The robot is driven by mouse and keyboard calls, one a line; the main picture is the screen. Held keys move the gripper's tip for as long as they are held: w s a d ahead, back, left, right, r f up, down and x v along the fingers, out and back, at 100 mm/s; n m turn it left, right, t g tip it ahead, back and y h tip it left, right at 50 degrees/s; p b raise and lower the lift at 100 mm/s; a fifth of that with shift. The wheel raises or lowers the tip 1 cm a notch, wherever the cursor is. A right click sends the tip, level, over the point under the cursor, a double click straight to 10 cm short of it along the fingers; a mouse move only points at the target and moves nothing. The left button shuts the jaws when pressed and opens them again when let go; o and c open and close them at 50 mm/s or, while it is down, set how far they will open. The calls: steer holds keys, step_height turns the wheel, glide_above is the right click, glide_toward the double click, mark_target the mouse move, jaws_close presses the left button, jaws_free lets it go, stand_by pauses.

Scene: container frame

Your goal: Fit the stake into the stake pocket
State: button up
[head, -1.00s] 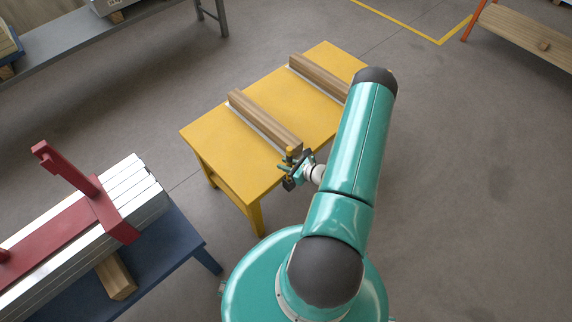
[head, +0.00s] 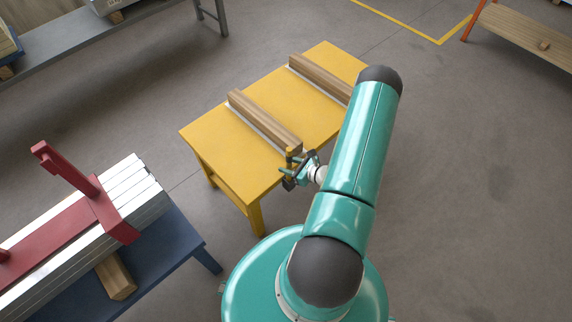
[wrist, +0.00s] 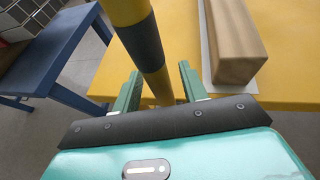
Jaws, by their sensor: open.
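The stake is a yellow pole with dark bands; in the wrist view the stake (wrist: 142,45) stands out past the fingers and its lower end shows between them. In the head view the stake (head: 291,153) is small, at the near edge of the yellow table. My gripper (wrist: 160,88) is open, with one green finger on each side of the stake; contact cannot be told. It also shows in the head view, my gripper (head: 297,172). A red frame (head: 118,222) with an upright red post lies on silver bars at left; I cannot tell which part is the pocket.
The yellow table (head: 215,140) carries two wooden beams (head: 262,117) on pale strips. A blue bench (head: 180,240) under the silver bars stands at left, with a gap of floor between it and the yellow table.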

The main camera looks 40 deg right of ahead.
steer(key=v, duration=1)
steer(key=shift+s, duration=0.2)
